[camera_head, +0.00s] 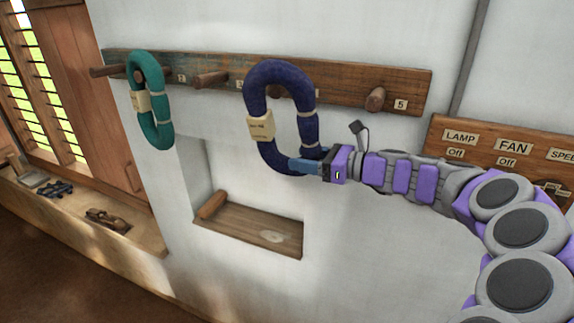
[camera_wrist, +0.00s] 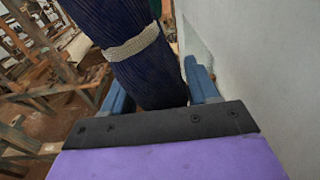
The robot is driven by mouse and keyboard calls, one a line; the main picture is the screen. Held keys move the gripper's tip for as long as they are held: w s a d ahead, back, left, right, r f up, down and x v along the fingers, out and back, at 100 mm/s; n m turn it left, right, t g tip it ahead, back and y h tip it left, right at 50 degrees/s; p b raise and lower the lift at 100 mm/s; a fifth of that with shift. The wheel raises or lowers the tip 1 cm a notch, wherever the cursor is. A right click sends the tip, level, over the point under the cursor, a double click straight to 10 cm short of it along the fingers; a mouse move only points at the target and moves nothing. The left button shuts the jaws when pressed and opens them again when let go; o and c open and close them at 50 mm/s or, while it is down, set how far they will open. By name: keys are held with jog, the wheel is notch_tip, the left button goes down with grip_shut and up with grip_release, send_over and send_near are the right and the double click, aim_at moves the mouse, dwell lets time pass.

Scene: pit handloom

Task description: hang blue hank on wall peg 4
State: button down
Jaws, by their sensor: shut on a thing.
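The blue hank (camera_head: 254,105) is a dark blue oval loop with a cream tag and pale ties, held upright in front of the wooden peg rail (camera_head: 335,90). My gripper (camera_head: 305,165) is shut on its lower right side. In the wrist view the hank (camera_wrist: 135,55) stands between the blue fingers of my gripper (camera_wrist: 160,92). Wall peg 4 is mostly hidden behind the hank; a bit of brown wood shows through the loop's upper part. I cannot tell whether the loop is around the peg or only in front of it.
A teal hank (camera_head: 158,110) hangs on a peg at the left. A bare peg (camera_head: 210,80) stands between the hanks, and peg 5 (camera_head: 375,99) is bare at the right. Below is a wall niche with a wooden shelf (camera_head: 250,229). A switch board (camera_head: 500,150) is at the right.

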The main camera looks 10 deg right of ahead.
aim_at(285, 160)
jog(key=a, duration=0.1)
jog(key=w+a, duration=0.1)
jog(key=a, duration=0.1)
jog(key=a+f, duration=0.1)
jog(key=shift+w+a, duration=0.25)
jog(key=shift+w, duration=0.15)
jog(key=d, duration=0.2)
jog(key=d+f+p, duration=0.1)
jog(key=d, duration=0.1)
jog(key=shift+w, duration=0.4)
jog(key=shift+s+a, duration=0.15)
jog(key=shift+a, duration=0.55)
jog(key=shift+c, duration=2.1)
grip_release()
